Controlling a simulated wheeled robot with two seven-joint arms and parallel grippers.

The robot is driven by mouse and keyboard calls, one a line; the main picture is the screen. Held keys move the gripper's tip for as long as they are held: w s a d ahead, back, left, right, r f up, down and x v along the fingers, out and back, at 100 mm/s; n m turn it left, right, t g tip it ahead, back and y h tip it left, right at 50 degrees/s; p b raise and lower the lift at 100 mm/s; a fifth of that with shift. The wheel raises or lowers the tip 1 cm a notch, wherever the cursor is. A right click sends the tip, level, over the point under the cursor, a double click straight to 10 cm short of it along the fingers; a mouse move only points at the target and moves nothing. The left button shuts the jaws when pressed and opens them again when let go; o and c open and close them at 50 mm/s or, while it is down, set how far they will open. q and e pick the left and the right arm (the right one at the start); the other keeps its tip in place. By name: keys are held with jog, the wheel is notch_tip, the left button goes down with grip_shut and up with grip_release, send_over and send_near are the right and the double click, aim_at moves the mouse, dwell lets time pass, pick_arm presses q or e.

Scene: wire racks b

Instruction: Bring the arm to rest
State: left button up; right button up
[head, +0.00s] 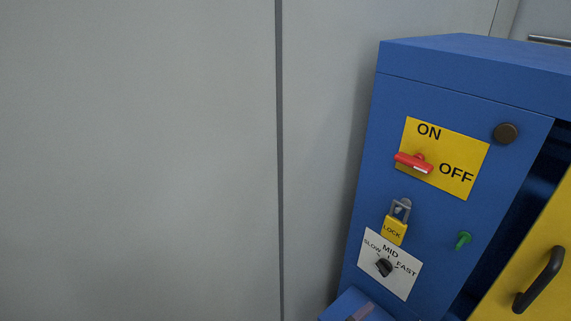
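Neither of my grippers nor any part of my arms that I can make out shows in the head view. A blue cabinet (450,100) stands at the right. Its front carries a yellow ON/OFF plate (468,150) with a red switch handle (414,162). A yellow padlock (394,230) hangs below it. A white SLOW/MID/FAST plate (403,285) with a black knob (384,267) sits lower down.
A grey wall (140,160) with a dark vertical seam fills the left and middle. A green knob (463,240) and a dark round button (506,133) stick out of the cabinet. A yellow door (545,245) with a black handle (539,280) stands at the lower right, beside a dark opening.

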jog(key=s+f+n+g+y, duration=0.2)
jog(key=f+n+y, duration=0.3)
jog(key=f, duration=0.7)
jog(key=s+f+n+g+y, duration=0.25)
jog(key=f+n, duration=0.35)
jog(key=f, duration=0.7)
jog(key=s+d+f+g+y, duration=0.1)
jog(key=s+f+g, duration=0.1)
jog(key=s+f, duration=0.35)
jog(key=s+d+f+n+g+y, duration=0.1)
jog(key=s+f+y, duration=0.15)
jog(key=s, duration=0.65)
jog(key=s+d+f+g+y, duration=0.1)
jog(key=s+f+g, duration=0.1)
jog(key=s+f, duration=0.35)
pick_arm(q)
notch_tip(320, 180, down, 7)
jog(key=b, duration=0.7)
jog(key=shift+w, duration=0.15)
pick_arm(e)
jog(key=s+f, duration=0.3)
jog(key=f, duration=0.3)
pick_arm(q)
jog(key=shift+d, duration=0.2)
pick_arm(e)
jog(key=shift+d, duration=0.1)
dwell(1.4)
